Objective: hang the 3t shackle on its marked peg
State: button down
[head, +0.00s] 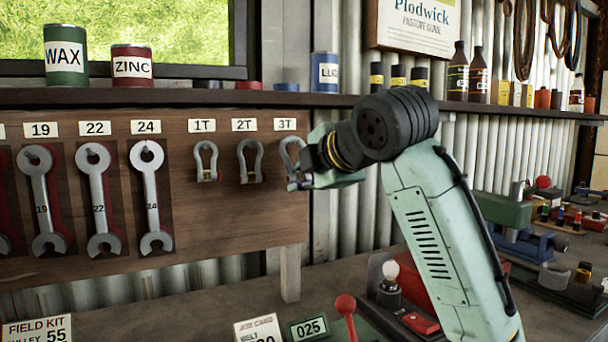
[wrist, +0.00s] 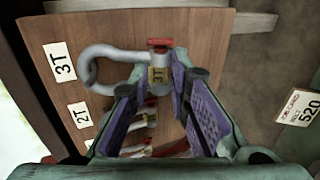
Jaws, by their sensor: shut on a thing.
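The 3T shackle (wrist: 120,53) is grey, with a red pin end and a small 3T tag. My gripper (wrist: 155,88) is shut on it near the pin and tag, between purple pads. In the head view the shackle (head: 288,150) is upright, bow up, just below the 3T label (head: 285,125) at the board's right end. In the wrist view its bow points left, close to the 3T label (wrist: 62,64). I cannot tell whether the bow is around the peg; the peg is not clear. My gripper (head: 303,182) partly covers the shackle in the head view.
The 1T shackle (head: 206,162) and 2T shackle (head: 249,162) hang on the wooden board (head: 225,222), close left of my gripper. Wrenches (head: 97,200) hang farther left. A shelf (head: 170,98) with cans runs above. The bench below holds a red-knobbed lever (head: 346,306).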

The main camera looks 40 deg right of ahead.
jog(key=c, duration=1.4)
grip_release()
jog(key=shift+s, duration=0.1)
jog(key=v, duration=1.2)
